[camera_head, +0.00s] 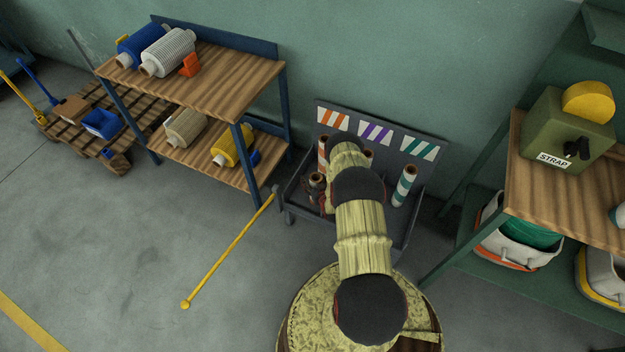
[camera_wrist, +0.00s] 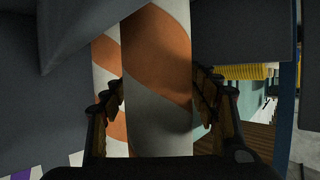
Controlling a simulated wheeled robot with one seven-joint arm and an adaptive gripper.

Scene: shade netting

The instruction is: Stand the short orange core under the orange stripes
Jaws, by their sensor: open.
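An orange-and-white striped core (camera_wrist: 157,70) stands large between the fingers of my gripper (camera_wrist: 160,92) in the wrist view. The fingers are open on either side of it; whether they touch it I cannot tell. A second orange-striped core (camera_wrist: 106,62) shows close behind it, partly hidden. In the head view one orange-striped core (camera_head: 323,146) stands in the grey cart, below the orange stripes (camera_head: 334,120) on its back panel. My arm hides much of the cart, and my gripper (camera_head: 316,190) shows only partly, low at the cart's left side.
The panel also bears purple stripes (camera_head: 376,134) and teal stripes (camera_head: 417,148). A teal-striped core (camera_head: 404,185) stands at the cart's right. A wooden shelf unit (camera_head: 225,85) is to the left, a workbench (camera_head: 560,200) to the right. A yellow pole (camera_head: 230,250) lies on the floor.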

